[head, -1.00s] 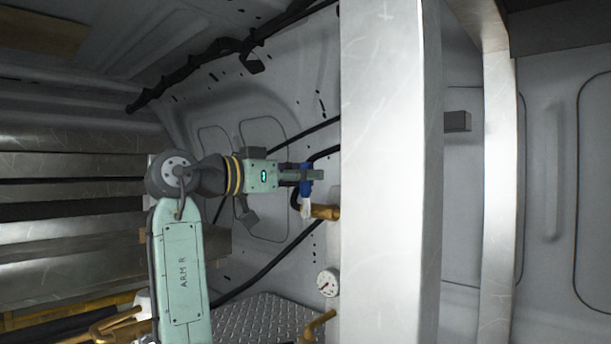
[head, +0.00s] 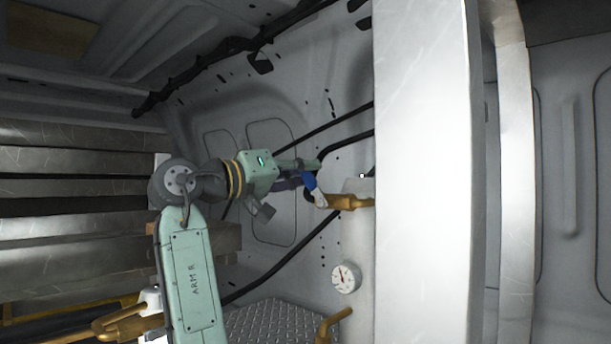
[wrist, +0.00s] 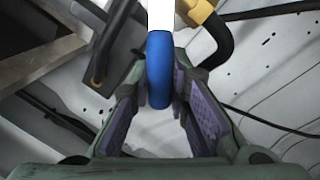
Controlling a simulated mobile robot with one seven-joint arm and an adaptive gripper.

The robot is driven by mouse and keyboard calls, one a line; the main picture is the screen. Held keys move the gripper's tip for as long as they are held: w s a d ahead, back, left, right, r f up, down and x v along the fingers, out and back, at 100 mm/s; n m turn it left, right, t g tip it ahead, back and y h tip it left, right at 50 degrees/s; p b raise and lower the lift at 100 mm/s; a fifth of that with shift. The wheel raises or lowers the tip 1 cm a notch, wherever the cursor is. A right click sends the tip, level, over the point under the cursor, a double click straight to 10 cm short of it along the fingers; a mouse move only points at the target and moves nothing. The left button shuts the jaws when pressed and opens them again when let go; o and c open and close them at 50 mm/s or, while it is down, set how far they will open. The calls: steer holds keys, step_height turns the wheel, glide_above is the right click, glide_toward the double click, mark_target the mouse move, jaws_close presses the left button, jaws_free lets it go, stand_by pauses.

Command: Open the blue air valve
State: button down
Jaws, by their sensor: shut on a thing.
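The blue air valve handle (head: 308,182) sits by a brass fitting (head: 348,202) to the left of the tall pale metal post. The handle is tilted, with its lower end toward the fitting. In the wrist view the blue handle (wrist: 159,70) lies between the two purple-padded fingers. My gripper (head: 298,172) is shut on the handle. It also shows in the wrist view (wrist: 160,105). The far side of the handle is hidden by the fingers.
A white pressure gauge (head: 346,277) is below the fitting, with another brass fitting (head: 333,322) lower down. The wide metal post (head: 425,170) stands just right of the valve. Black hoses (head: 270,268) run behind my arm along the wall.

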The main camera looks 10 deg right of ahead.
step_height(320, 180, down, 6)
steer(key=w+a+n+t+y+b, duration=0.1)
steer(key=w+n+t+b, duration=0.1)
steer(key=n, duration=1)
steer(key=shift+w+a+n+t+b, duration=0.25)
steer(key=shift+a+n+t+b, duration=0.15)
steer(key=shift+t+b, duration=0.3)
steer(key=c, duration=1.5)
jaws_free()
step_height(320, 180, up, 10)
